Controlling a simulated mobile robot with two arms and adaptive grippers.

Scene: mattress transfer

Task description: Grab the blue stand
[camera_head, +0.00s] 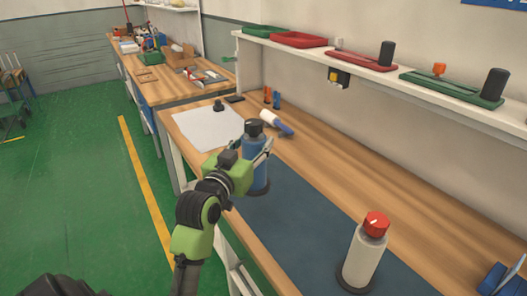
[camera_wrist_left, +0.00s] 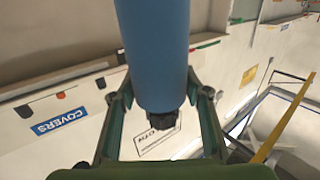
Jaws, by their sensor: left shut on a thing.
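The blue stand (camera_head: 256,162) is an upright blue cylinder with a black cap and a dark round base. It is at the edge of the dark blue mat on the workbench in the head view. My left gripper (camera_head: 257,148) is shut on its upper part, with a finger on either side. In the left wrist view the blue stand (camera_wrist_left: 158,55) runs down between the fingers (camera_wrist_left: 160,105), its black knob at the lower end. Whether its base touches the mat is hard to tell. My right gripper is not in view.
A white cylinder with a red cap (camera_head: 364,255) stands upright on the mat (camera_head: 310,218). A blue object (camera_head: 500,281) is cut off at the right edge. A white sheet (camera_head: 207,127) and a white-and-blue tool (camera_head: 276,123) lie behind. A shelf (camera_head: 360,67) runs above.

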